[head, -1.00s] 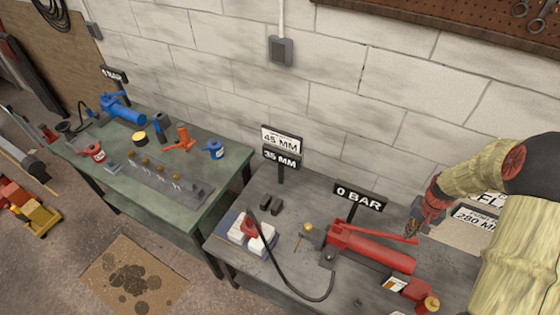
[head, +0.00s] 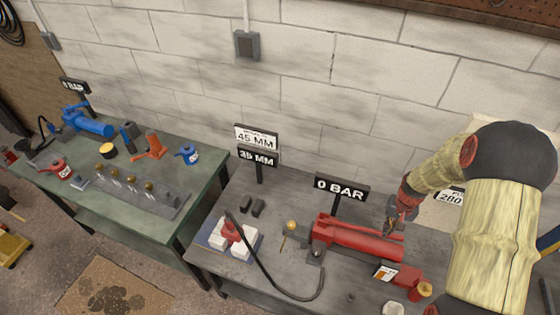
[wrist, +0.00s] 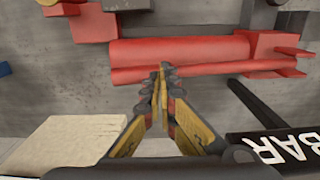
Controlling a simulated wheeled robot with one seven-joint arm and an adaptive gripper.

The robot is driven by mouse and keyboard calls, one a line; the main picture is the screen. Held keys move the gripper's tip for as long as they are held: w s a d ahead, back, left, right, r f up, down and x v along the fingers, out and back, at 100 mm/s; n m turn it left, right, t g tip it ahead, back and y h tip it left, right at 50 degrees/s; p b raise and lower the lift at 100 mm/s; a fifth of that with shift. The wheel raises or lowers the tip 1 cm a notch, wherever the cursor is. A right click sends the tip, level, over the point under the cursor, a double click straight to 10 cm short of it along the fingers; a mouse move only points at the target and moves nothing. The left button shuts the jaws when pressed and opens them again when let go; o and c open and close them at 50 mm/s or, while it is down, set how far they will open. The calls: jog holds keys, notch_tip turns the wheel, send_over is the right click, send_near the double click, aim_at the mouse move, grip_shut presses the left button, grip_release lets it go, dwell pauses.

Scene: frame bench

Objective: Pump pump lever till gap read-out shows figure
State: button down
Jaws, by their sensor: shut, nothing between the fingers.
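The red pump (head: 360,242) lies on the grey bench, with its pump lever (head: 350,226) running low along its top. In the wrist view the lever (wrist: 225,70) crosses beside the pump body (wrist: 180,50). My gripper (head: 394,228) is over the lever's free-end side. In the wrist view its fingers (wrist: 163,76) are shut and empty, with the tips over or against the lever; I cannot tell whether they touch. The black gap read-out (head: 257,158) shows 35 MM, below a white plate (head: 256,138) reading 45 MM. The pressure sign (head: 341,188) reads 0 BAR.
A black hose (head: 265,262) runs near a red-and-white piece (head: 232,233) on the grey bench (head: 220,264). The green bench (head: 150,220) at left holds a blue pump (head: 88,124). The block wall stands close behind.

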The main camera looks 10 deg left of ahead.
notch_tip(320, 180, down, 3)
jog(key=shift+s+f+b, duration=0.1)
jog(key=shift+b, duration=0.65)
notch_tip(320, 180, up, 9)
jog(key=p, duration=0.5)
jog(key=shift+f, duration=0.1)
notch_tip(320, 180, down, 8)
jog(key=b, duration=0.5)
jog(key=shift+f, duration=0.2)
notch_tip(320, 180, up, 9)
jog(key=p, duration=0.5)
jog(key=shift+f, duration=0.3)
dwell(0.7)
